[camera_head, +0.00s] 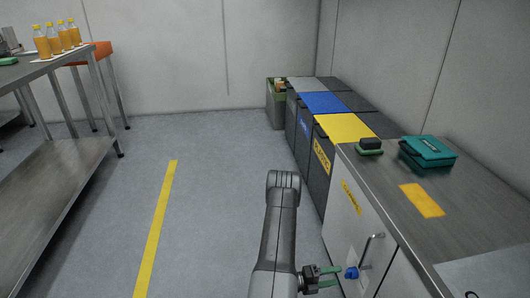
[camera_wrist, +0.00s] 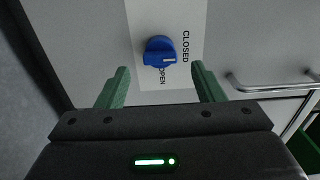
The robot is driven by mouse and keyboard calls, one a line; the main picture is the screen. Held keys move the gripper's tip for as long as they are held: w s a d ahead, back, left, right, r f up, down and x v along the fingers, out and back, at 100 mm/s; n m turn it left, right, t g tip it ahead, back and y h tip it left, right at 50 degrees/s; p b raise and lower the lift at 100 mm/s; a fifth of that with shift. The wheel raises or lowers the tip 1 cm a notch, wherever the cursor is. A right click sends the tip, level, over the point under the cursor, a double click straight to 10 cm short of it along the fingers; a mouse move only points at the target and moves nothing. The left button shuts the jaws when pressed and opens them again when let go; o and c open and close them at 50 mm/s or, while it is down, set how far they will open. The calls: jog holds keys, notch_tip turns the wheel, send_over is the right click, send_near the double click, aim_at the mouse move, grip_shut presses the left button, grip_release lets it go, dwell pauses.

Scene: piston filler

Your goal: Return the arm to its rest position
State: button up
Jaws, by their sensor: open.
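My arm (camera_head: 277,235) reaches forward along the cabinet at the lower right of the head view. My gripper (camera_head: 328,276) is beside the cabinet front, close to a blue knob (camera_head: 351,272). In the wrist view my gripper (camera_wrist: 160,88) is open, its two green fingers apart and nothing between them. The blue knob (camera_wrist: 160,52) sits on a white plate (camera_wrist: 185,75) marked CLOSED and OPEN, ahead of the fingertips. The knob's white mark points right, between the two words. The gripper does not appear to touch the knob.
A metal handle (camera_head: 371,250) is right of the knob. Bins with blue (camera_head: 323,103) and yellow (camera_head: 345,127) lids stand beyond the cabinet. A teal case (camera_head: 428,151) lies on the cabinet top. A steel table (camera_head: 50,160) stands left. The floor between is clear.

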aim_at(346, 274)
jog(key=d, duration=0.1)
jog(key=d+b, duration=0.1)
jog(key=d, duration=0.3)
jog(key=shift+w+d+f+b, duration=0.1)
jog(key=shift+w+d+b, duration=0.05)
jog(key=shift+w+b, duration=0.2)
jog(key=shift+m, duration=0.7)
jog(key=m, duration=0.3)
jog(key=shift+m+p, duration=0.4)
jog(key=m, duration=0.5)
jog(key=shift+m+p, duration=0.3)
jog(key=shift+p, duration=0.1)
